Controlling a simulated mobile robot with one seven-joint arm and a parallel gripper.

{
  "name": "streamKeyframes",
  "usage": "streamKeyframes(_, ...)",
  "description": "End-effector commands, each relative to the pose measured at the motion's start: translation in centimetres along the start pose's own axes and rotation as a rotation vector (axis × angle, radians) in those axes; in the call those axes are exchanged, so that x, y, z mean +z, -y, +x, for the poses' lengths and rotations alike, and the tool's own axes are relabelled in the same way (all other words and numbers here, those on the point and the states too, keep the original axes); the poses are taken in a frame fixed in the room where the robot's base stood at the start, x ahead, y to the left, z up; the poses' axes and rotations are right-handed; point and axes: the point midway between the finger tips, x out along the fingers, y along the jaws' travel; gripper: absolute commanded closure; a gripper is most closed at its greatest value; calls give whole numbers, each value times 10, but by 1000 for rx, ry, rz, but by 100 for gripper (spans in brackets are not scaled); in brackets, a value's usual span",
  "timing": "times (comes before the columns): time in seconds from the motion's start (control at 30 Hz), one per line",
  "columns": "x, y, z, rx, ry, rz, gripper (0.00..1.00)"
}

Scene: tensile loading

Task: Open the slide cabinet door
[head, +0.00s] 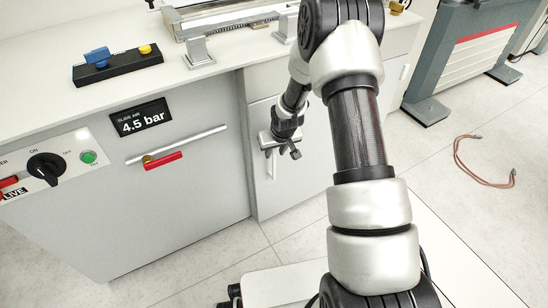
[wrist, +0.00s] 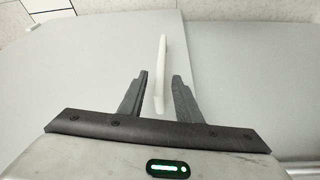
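The cabinet door (head: 300,190) is a pale grey panel below the bench, and it looks shut. Its slim white upright handle (head: 271,166) is partly hidden by my gripper in the head view. My gripper (head: 283,150) is in front of the upper door at the handle. I see no contact, and cannot tell how deep the handle sits between the fingers.
Left of the door is a grey panel with a "4.5 bar" display (head: 141,118), a silver bar (head: 177,144) and a red tag (head: 163,161). A rotary switch (head: 46,168) is further left. A reddish cable (head: 487,168) lies on the floor at right.

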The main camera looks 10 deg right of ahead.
Motion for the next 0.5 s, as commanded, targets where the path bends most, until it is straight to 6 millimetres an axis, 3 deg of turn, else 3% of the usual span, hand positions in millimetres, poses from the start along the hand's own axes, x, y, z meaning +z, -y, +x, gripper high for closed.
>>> streamKeyframes(0.03, 2, 0, 11, 0, 1, 0, 69)
streamKeyframes(0.2, 0, 0, 28, 0, 0, 0, 69)
streamKeyframes(0.5, 0, 0, 34, 0, 0, 0, 69)
